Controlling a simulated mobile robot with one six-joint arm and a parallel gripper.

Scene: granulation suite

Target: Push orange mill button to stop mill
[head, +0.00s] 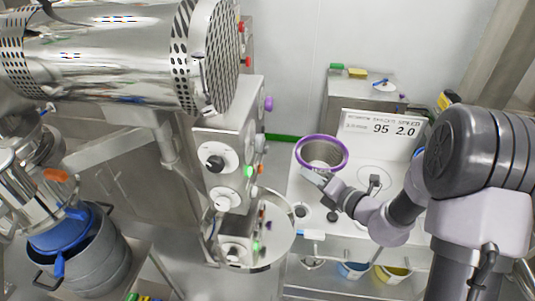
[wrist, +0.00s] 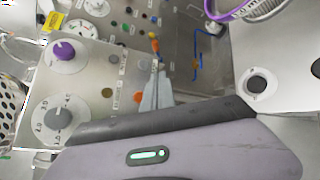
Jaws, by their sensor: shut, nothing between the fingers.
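A steel control box (head: 228,135) below the perforated drum carries dials and small coloured buttons. A green button (head: 249,172) shows on its edge in the head view, with a small orange spot (head: 260,169) just right of it. I cannot tell which orange part is the mill button. My gripper (wrist: 160,70) is shut and empty. In the head view my gripper (head: 306,173) is right of the control box, apart from it, beside a purple-rimmed sieve.
The purple-rimmed sieve (head: 321,151) stands on a white bench (head: 400,215) close to my gripper. A purple knob (wrist: 64,50) and a grey dial (wrist: 57,120) stand out from the panel. A display reads 95 and 2.0.

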